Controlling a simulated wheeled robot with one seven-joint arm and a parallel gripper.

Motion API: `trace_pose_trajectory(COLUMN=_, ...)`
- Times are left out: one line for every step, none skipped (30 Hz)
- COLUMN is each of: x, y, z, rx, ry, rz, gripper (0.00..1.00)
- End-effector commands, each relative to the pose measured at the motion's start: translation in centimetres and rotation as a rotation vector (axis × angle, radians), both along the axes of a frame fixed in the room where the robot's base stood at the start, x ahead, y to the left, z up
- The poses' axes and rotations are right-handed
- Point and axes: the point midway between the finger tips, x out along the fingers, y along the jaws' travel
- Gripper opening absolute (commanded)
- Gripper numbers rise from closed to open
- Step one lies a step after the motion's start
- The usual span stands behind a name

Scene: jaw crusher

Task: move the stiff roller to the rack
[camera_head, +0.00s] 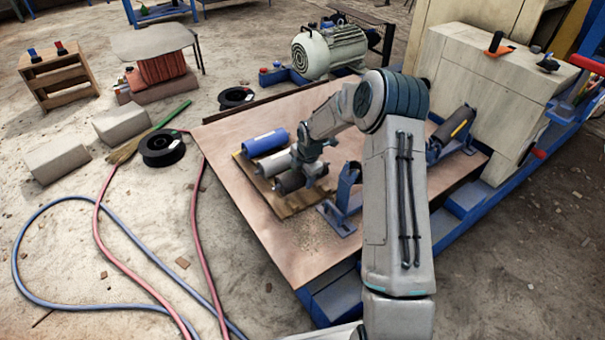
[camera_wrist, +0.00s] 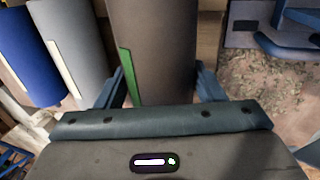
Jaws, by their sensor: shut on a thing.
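A dark grey-brown roller with a green stripe (camera_wrist: 150,45) lies between the two fingers of my gripper (camera_wrist: 160,82) in the wrist view. My gripper is shut on it. In the head view the same dark roller (camera_head: 291,182) is under my gripper (camera_head: 307,165), at the near end of a row on a low wooden rack (camera_head: 290,206). A light grey roller (camera_head: 271,164) and a blue roller (camera_head: 265,143) lie beside it. They also show in the wrist view, grey (camera_wrist: 75,40) and blue (camera_wrist: 25,50). I cannot tell whether the held roller touches the rack.
An empty-looking blue bracket (camera_head: 345,200) stands just right of the rack. Another dark roller with a yellow stripe (camera_head: 455,124) sits in a blue bracket behind my arm. The plywood table (camera_head: 262,232) is bare at its front left. Hoses (camera_head: 105,225) lie on the floor.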

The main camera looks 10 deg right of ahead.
Motion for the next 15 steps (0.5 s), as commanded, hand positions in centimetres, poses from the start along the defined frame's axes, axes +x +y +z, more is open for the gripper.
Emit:
trace_pose_trajectory(x=0.11, y=0.01, z=0.17, rx=0.001, ry=-0.004, rz=0.000, gripper=0.10)
trace_pose_trajectory(x=0.12, y=0.01, z=0.17, rx=0.001, ry=-0.004, rz=0.000, gripper=0.10)
trace_pose_trajectory(x=0.12, y=0.01, z=0.15, rx=0.000, ry=-0.004, rz=0.000, gripper=0.10)
trace_pose_trajectory(x=0.12, y=0.00, z=0.14, rx=0.000, ry=-0.004, rz=0.000, gripper=0.10)
trace_pose_trajectory(x=0.12, y=0.01, z=0.11, rx=0.000, ry=-0.004, rz=0.000, gripper=0.10)
trace_pose_trajectory(x=0.12, y=0.00, z=0.06, rx=0.000, ry=-0.004, rz=0.000, gripper=0.10)
trace_pose_trajectory(x=0.12, y=0.01, z=0.01, rx=0.000, ry=-0.003, rz=0.000, gripper=0.10)
trace_pose_trajectory(x=0.11, y=0.00, z=-0.06, rx=0.000, ry=-0.003, rz=0.000, gripper=0.10)
trace_pose_trajectory(x=0.11, y=0.00, z=-0.14, rx=0.000, ry=-0.003, rz=0.000, gripper=0.10)
trace_pose_trajectory(x=0.11, y=0.01, z=-0.21, rx=0.000, ry=-0.003, rz=0.000, gripper=0.10)
trace_pose_trajectory(x=0.11, y=0.00, z=-0.28, rx=0.000, ry=-0.003, rz=0.000, gripper=0.10)
trace_pose_trajectory(x=0.11, y=0.00, z=-0.38, rx=0.000, ry=-0.003, rz=0.000, gripper=0.10)
trace_pose_trajectory(x=0.11, y=0.00, z=-0.45, rx=0.000, ry=-0.003, rz=0.000, gripper=0.10)
trace_pose_trajectory(x=0.11, y=0.00, z=-0.51, rx=0.000, ry=-0.003, rz=0.000, gripper=0.10)
trace_pose_trajectory(x=0.11, y=0.00, z=-0.60, rx=-0.001, ry=-0.004, rz=0.000, gripper=0.10)
